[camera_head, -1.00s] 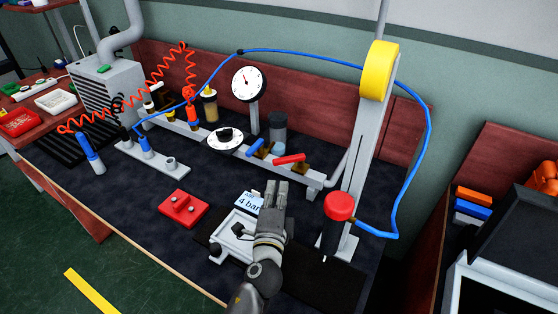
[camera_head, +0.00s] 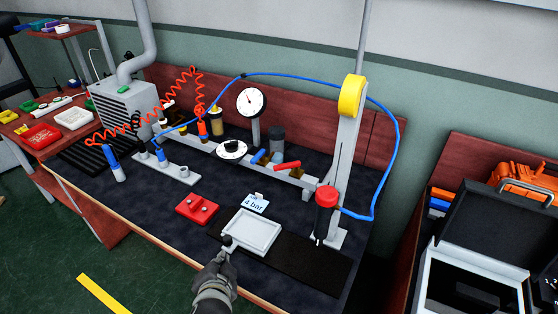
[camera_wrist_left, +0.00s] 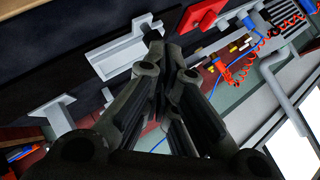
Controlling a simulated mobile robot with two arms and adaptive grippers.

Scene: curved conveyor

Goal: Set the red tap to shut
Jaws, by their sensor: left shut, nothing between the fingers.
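The red tap (camera_head: 288,166) is a red lever on the grey pipe (camera_head: 300,183) at the back of the bench, right of the shorter blue tap (camera_head: 258,156). Its lever slants across the pipe's line; I cannot tell whether this is open or shut. My left gripper (camera_head: 223,258) is shut and empty at the front of the bench, by the near left corner of the pale tray (camera_head: 250,233). It is well short of the red tap and not touching it. The left wrist view shows its closed fingers (camera_wrist_left: 160,48) with the tray (camera_wrist_left: 122,52) beyond. My right gripper is out of view.
A red-capped tool (camera_head: 326,198) hangs by the grey post (camera_head: 346,150), right of the tap, with a blue hose (camera_head: 385,180) looping around. A red block (camera_head: 197,208) and a "4 bar" card (camera_head: 256,203) lie in front. A gauge (camera_head: 251,102) stands behind.

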